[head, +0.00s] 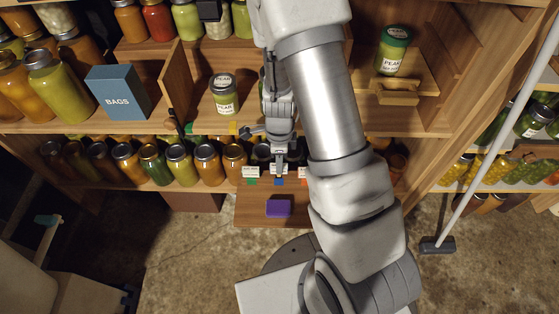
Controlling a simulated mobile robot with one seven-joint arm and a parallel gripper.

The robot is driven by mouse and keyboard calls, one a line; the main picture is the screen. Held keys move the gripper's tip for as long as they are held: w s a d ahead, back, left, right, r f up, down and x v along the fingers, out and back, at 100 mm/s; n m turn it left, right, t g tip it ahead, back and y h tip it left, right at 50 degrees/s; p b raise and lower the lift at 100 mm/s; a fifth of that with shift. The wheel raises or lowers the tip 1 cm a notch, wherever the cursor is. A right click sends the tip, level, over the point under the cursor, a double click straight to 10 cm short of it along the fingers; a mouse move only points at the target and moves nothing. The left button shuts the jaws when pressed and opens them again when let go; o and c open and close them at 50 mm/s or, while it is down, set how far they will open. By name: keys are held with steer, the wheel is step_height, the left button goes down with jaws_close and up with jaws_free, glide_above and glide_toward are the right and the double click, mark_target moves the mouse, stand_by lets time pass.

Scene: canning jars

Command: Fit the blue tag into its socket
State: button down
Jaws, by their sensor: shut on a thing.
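My gripper (279,171) points down at the front of the lower shelf, seen from above and partly blended with the jars behind it. It is shut on the blue tag (278,181), which shows as a small blue patch just below the fingertips. A green-marked white label (250,172) is to its left and an orange-marked white label (303,172) is to its right, in the same row. The blue tag's socket is hidden or too small to make out. I cannot tell whether the tag touches it.
A wooden board (248,212) juts out below the row, with a purple block (278,208) on it. Jars (179,165) line the lower shelf. A pear jar (224,94) and a blue BAGS box (117,92) stand above. A white pole (490,150) leans at right.

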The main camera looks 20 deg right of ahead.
steer(key=shift+f+b, duration=0.6)
steer(key=shift+f, duration=0.45)
stand_by(1.1)
steer(key=c, duration=0.7)
jaws_free()
steer(key=shift+r, duration=0.1)
step_height(320, 180, up, 17)
steer(key=p, duration=0.8)
steer(key=shift+r, duration=0.15)
